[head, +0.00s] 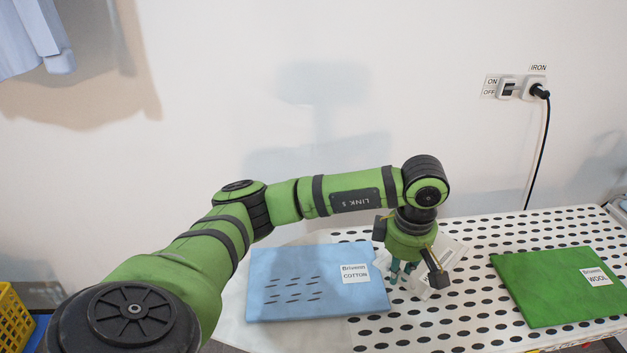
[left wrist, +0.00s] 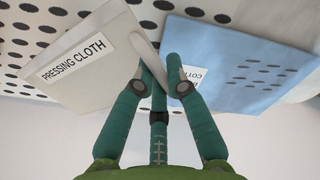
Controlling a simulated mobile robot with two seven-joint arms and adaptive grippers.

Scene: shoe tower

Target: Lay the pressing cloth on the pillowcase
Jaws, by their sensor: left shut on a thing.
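The pressing cloth (left wrist: 88,44) is a whitish folded cloth with a printed label in the left wrist view. In the head view it shows in part (head: 449,256) behind my left gripper (head: 403,275). The gripper is shut on its edge, with the fingertips (left wrist: 160,68) meeting at the cloth in the left wrist view. The pillowcase (head: 290,262) is light blue, with a "COTTON" label and several dark slits. It lies flat just left of the gripper, and also shows in the left wrist view (left wrist: 222,55). I cannot tell whether the cloth is clear of the board. My right gripper is not in view.
A green "WOOL" cloth (head: 552,287) lies on the right of the white perforated board (head: 470,325). A wall switch (head: 507,89) and the iron's plug (head: 540,91) are on the wall above. A yellow crate (head: 14,318) stands at the lower left. Bare board separates the two cloths.

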